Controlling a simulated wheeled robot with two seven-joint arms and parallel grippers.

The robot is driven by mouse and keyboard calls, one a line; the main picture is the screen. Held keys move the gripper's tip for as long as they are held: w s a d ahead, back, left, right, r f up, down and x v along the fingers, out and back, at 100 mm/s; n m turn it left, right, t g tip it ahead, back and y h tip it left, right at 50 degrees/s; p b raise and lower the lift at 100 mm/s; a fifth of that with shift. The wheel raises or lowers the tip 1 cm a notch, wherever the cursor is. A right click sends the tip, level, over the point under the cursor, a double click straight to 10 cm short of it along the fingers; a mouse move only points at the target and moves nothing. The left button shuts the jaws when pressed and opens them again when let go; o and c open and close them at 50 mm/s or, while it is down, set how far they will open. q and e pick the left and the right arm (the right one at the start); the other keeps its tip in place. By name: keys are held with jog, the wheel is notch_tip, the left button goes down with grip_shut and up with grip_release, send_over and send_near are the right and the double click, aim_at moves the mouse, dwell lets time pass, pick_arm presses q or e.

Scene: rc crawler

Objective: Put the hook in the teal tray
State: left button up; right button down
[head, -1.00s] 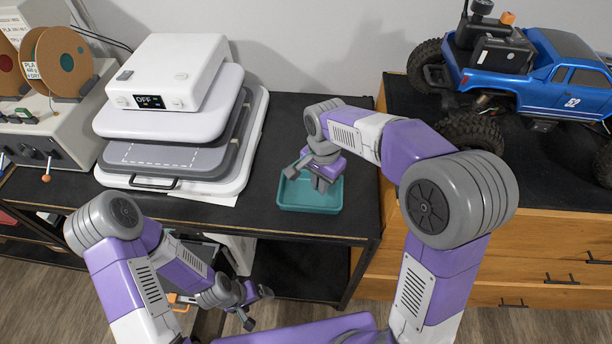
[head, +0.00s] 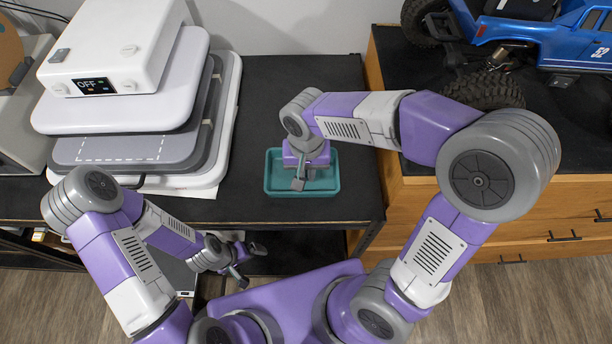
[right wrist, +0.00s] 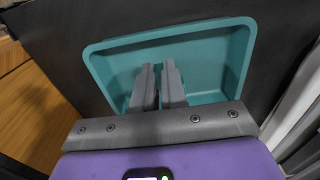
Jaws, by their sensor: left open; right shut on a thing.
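The teal tray (head: 272,190) lies on the black tabletop in the head view, and its inside fills much of the right wrist view (right wrist: 240,60). My right gripper (head: 299,183) points down over the tray, with its fingers (right wrist: 159,75) close together within the tray's outline. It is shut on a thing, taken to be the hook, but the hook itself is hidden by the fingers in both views. Whether it touches the tray floor cannot be told. My left gripper (head: 250,263) is open and empty, low in front of the table's front edge.
A white machine (head: 108,50) marked OFF stands on stacked grey and white slabs left of the tray. A blue RC crawler (head: 545,35) stands on the wooden drawer unit (head: 480,225) at right. Black tabletop behind the tray is clear.

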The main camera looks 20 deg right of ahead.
jog(key=shift+f, duration=1.1)
jog(key=shift+f, duration=0.1)
jog(key=c, duration=1.6)
grip_release()
jog(key=shift+f+b, duration=0.1)
jog(key=shift+b, duration=0.25)
jog(key=shift+c, duration=0.2)
jog(key=o, duration=0.5)
jog(key=shift+c, duration=0.2)
notch_tip(320, 180, up, 12)
jog(key=p, duration=0.3)
jog(key=shift+r+p, duration=0.25)
jog(key=shift+p, duration=0.1)
